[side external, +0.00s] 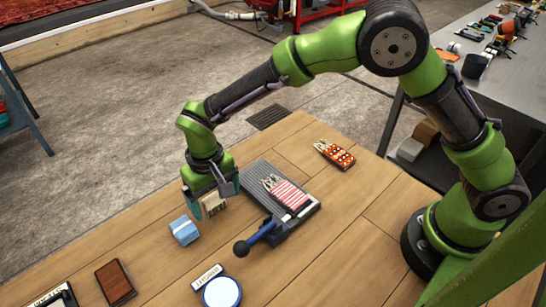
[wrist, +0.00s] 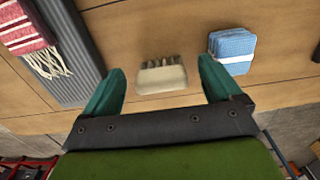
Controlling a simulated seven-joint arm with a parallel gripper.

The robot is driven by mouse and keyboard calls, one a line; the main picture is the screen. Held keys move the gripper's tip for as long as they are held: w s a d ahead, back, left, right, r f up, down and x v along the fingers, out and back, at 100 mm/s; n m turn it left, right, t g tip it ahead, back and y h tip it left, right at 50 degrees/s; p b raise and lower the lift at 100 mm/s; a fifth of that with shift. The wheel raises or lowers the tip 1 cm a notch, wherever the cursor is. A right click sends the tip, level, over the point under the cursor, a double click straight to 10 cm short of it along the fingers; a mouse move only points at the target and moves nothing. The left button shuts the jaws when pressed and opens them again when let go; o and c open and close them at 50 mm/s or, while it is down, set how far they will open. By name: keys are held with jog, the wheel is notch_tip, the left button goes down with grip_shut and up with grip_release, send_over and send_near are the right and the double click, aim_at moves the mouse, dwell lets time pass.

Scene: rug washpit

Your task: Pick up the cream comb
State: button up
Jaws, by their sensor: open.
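The cream comb (side external: 213,203) is at the wooden table's far left side, between the fingers of my gripper (side external: 214,198). In the wrist view the cream comb (wrist: 161,80) shows as a pale block with short dark-gapped teeth along its upper edge. My gripper (wrist: 162,74) has its two teal fingers apart, one on each side of the comb, with a visible gap on both sides. I cannot tell how high the fingertips are above the table.
A blue folded cloth (side external: 184,231) sits close by the comb. An orange dotted piece (side external: 338,155), a round blue-rimmed tin (side external: 221,292) and a brown block (side external: 115,282) lie apart.

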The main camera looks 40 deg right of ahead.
notch_tip(320, 180, down, 2)
jog(key=shift+f, duration=0.1)
